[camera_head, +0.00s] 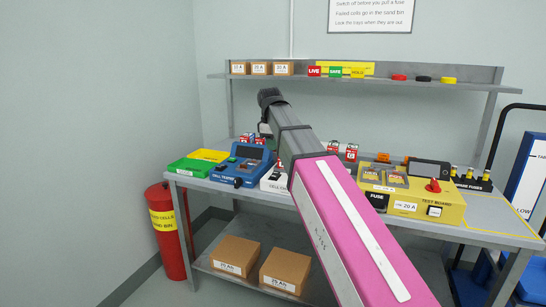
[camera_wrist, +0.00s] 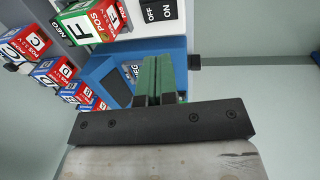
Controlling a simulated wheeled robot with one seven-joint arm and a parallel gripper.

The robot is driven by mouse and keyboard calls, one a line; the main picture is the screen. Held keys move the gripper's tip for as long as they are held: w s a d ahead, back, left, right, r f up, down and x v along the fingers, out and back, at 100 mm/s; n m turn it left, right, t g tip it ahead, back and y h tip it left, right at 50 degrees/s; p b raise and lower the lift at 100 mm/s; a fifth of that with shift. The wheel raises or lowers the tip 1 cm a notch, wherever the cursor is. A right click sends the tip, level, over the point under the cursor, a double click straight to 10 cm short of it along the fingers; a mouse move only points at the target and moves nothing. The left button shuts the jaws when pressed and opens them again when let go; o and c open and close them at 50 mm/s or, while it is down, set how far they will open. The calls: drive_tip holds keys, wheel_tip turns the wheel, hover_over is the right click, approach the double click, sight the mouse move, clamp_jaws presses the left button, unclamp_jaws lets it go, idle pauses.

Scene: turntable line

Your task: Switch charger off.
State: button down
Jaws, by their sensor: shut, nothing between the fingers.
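The charger is a pale box (camera_head: 271,181) on the bench beside the blue tester, partly hidden by my arm in the head view. In the wrist view, its black OFF and ON labels (camera_wrist: 159,12) show at the top edge; I cannot tell the switch's position. A green cell marked F (camera_wrist: 80,27) is close beside those labels. My gripper (camera_wrist: 158,60) is shut and empty, its green-looking fingers together over the blue tester, apart from the labels. I cannot make out the fingers in the head view.
The blue cell tester (camera_head: 245,165) has a green tray (camera_head: 190,166) to its left. Red-and-white lettered cells (camera_wrist: 35,42) stand near the charger. A yellow test board (camera_head: 450,199) with a red knob is on the right. A shelf (camera_head: 365,79) runs above the bench.

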sight(276, 173)
drive_tip(key=shift+s+a+r, duration=0.1)
drive_tip(key=shift+s+r, duration=0.1)
drive_tip(key=shift+r, duration=1.4)
drive_tip(key=shift+w+d, duration=0.4)
drive_tip(key=shift+w, duration=0.25)
drive_tip(key=f, duration=0.4)
drive_tip(key=w+f, duration=0.1)
drive_tip(key=f, duration=0.8)
drive_tip(key=shift+w+d+f, duration=0.35)
drive_tip(key=shift+w+f, duration=0.05)
drive_tip(key=shift+f, duration=0.25)
drive_tip(key=shift+s, duration=0.1)
